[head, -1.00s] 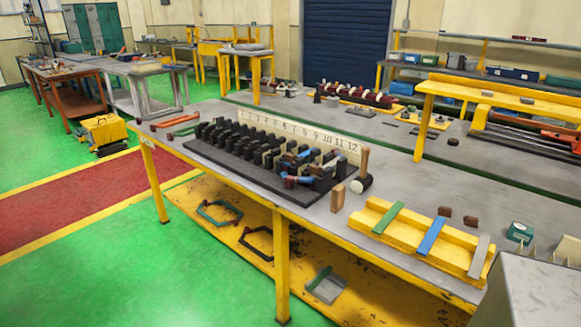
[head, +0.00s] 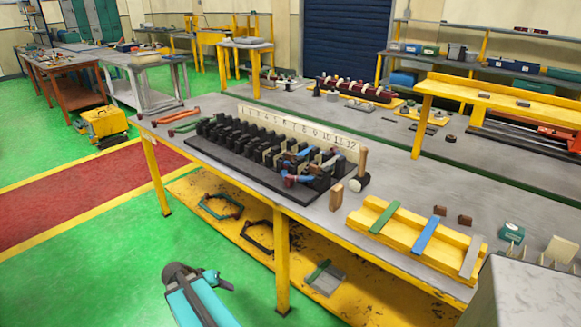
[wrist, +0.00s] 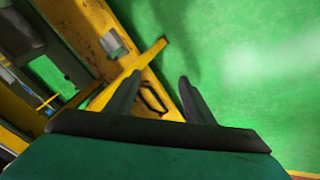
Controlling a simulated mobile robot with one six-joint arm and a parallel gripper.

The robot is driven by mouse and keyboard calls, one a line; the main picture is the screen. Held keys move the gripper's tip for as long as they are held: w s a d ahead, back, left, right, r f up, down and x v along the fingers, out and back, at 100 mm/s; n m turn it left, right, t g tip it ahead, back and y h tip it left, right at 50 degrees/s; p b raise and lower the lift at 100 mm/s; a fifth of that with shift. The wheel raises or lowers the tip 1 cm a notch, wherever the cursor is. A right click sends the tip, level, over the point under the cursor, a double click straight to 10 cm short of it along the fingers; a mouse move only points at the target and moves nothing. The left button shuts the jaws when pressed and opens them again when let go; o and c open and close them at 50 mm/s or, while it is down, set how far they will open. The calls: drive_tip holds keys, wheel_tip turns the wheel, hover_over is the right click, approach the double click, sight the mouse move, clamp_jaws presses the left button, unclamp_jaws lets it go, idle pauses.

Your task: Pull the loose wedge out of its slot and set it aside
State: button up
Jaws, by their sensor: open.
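The stator block (head: 235,170), dark with a row of black slot teeth, lies on the grey bench in front of a numbered strip (head: 297,128). Blue and reddish pieces (head: 297,180) sit among the teeth at its right end. I cannot tell which piece is the loose wedge. My gripper (head: 222,281) is low in the head view, over the green floor in front of the bench and well apart from the block. In the wrist view its two dark fingers (wrist: 157,95) are spread with nothing between them.
A yellow rack (head: 395,228) with green, blue and grey strips stands right of the block. A mallet (head: 360,172) and a wooden block (head: 336,198) stand between them. The yellow lower shelf (head: 190,192) holds hexagonal frames.

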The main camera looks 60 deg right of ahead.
drive_tip(key=s+d+r+m+h+p, duration=0.25)
drive_tip(key=d+r+m+h, duration=0.2)
drive_tip(key=d+r, duration=1.25)
drive_tip(key=m+g+h+p, duration=0.2)
drive_tip(key=m+g+h, duration=0.1)
drive_tip(key=m, duration=0.3)
approach(313, 167)
drive_tip(key=a+r, duration=0.3)
drive_tip(key=a, duration=0.1)
drive_tip(key=shift+w+f+y, duration=0.15)
drive_tip(key=shift+w+y, duration=0.1)
drive_tip(key=shift+w, duration=0.1)
drive_tip(key=shift+t, duration=0.3)
drive_tip(key=p+x, duration=0.4)
drive_tip(key=x, duration=0.7)
drive_tip(key=shift+d+f, duration=0.15)
drive_tip(key=shift+d, duration=0.15)
drive_tip(key=shift+p+x, duration=0.45)
drive_tip(key=shift+x, duration=0.6)
drive_tip(key=shift+a+f, duration=0.1)
drive_tip(key=shift+c, duration=0.3)
drive_tip(key=c, duration=1.1)
